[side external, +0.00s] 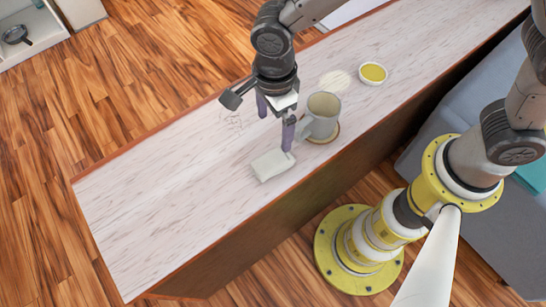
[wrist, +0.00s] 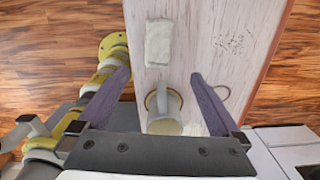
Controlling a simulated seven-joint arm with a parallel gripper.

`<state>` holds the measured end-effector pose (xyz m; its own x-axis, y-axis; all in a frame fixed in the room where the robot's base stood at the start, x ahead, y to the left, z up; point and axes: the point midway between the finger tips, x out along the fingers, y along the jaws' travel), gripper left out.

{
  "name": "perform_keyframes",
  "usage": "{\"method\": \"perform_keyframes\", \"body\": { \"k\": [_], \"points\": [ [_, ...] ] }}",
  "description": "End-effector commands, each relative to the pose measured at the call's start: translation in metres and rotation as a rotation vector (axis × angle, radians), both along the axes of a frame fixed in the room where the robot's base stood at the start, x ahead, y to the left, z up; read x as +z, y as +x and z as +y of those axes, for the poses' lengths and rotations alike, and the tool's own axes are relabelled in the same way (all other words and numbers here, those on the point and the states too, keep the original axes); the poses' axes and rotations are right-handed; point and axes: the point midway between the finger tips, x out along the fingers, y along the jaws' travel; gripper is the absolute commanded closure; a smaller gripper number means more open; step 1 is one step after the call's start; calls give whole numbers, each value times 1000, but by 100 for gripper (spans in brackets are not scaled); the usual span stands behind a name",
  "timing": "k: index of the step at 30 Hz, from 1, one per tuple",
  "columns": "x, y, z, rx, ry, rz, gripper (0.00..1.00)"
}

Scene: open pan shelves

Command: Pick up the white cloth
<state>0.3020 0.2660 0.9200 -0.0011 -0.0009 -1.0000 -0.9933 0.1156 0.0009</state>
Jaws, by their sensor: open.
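The white cloth (side external: 273,165) lies folded as a small flat rectangle on the pale wooden counter, near its front edge in the side view. In the wrist view the cloth (wrist: 159,42) is at the top, beyond my fingertips. My gripper (side external: 276,130) is open and points down above the counter, just behind the cloth in the side view. One purple finger appears close to the cloth's upper right; I cannot tell whether it touches. In the wrist view my gripper (wrist: 161,77) has its fingers wide apart with nothing held between them.
A grey mug (side external: 322,108) stands on a round wooden coaster (side external: 332,137), close beside my gripper; the mug (wrist: 164,110) also shows in the wrist view. A small bowl with yellow contents (side external: 373,73) is farther right. The counter's left part (side external: 150,195) is clear.

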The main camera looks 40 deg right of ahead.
Motion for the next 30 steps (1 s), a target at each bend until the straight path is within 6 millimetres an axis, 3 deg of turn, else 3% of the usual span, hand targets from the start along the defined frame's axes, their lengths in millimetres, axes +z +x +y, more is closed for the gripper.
{"method": "perform_keyframes", "body": {
  "k": [5, 13, 23, 30],
  "points": [
    [-18, -4, 3, 13, -3, 3, 0],
    [-67, -4, 2, 12, -4, 3, 0],
    [-93, -3, 3, 11, -1, 1, 0],
    [-127, -4, 5, 11, -2, 1, 0]
  ]
}}
